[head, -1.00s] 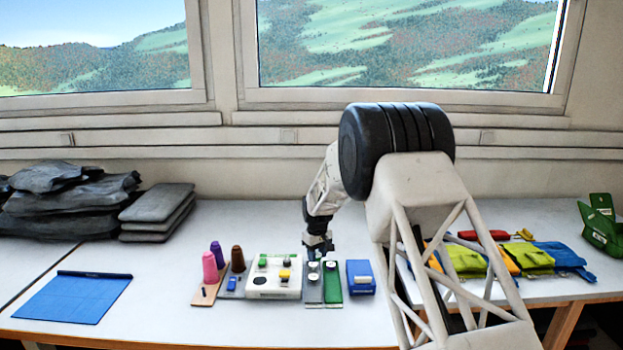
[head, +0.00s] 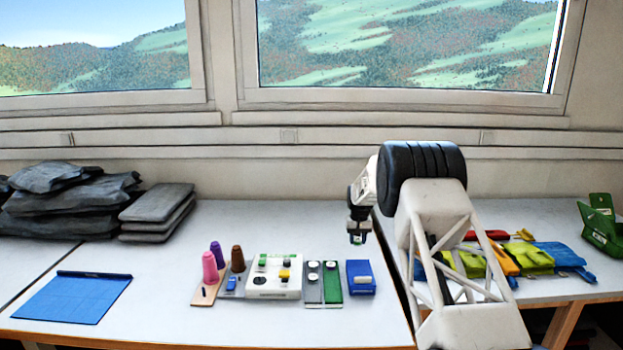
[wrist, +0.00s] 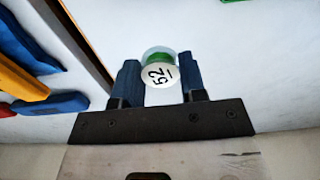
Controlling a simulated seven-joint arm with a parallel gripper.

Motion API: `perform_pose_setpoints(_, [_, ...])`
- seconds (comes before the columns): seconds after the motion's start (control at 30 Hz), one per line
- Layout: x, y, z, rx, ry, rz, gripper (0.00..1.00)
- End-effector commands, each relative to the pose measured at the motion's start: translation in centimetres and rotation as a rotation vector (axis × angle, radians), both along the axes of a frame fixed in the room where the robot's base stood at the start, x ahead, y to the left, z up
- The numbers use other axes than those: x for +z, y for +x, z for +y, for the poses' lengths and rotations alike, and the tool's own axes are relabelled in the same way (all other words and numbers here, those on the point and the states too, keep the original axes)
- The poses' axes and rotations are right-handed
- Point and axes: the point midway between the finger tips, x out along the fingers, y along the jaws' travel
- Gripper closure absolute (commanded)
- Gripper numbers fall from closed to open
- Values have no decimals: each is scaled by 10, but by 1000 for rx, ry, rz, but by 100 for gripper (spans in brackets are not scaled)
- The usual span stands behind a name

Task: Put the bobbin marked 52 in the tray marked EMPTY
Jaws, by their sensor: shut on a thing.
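The bobbin marked 52 (wrist: 157,72) has a white top with black digits and a green body. In the wrist view it sits between the two blue fingers of my gripper (wrist: 160,80), which is shut on it. In the head view my gripper (head: 356,236) is above the table, behind the blue box, with a small bit of green at its tips. A narrow grey tray (head: 314,297) and a narrow green tray (head: 333,298) lie side by side, each with round pale items. I cannot read any EMPTY mark.
A white box (head: 262,294) with green, yellow and dark items stands left of the trays. A blue box (head: 361,288) stands right. Pink, purple and brown cones (head: 210,267) stand at left. Coloured pouches (head: 537,257) lie at right. Table behind the trays is clear.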

Motion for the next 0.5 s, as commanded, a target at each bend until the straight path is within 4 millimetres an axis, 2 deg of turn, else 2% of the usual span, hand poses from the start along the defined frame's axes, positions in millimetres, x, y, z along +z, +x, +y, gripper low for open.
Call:
perform_pose_setpoints(0.33, [0,-1,1,6,0,0,84])
perform_pose_setpoints(0.5, [0,-8,7,40,0,1,84])
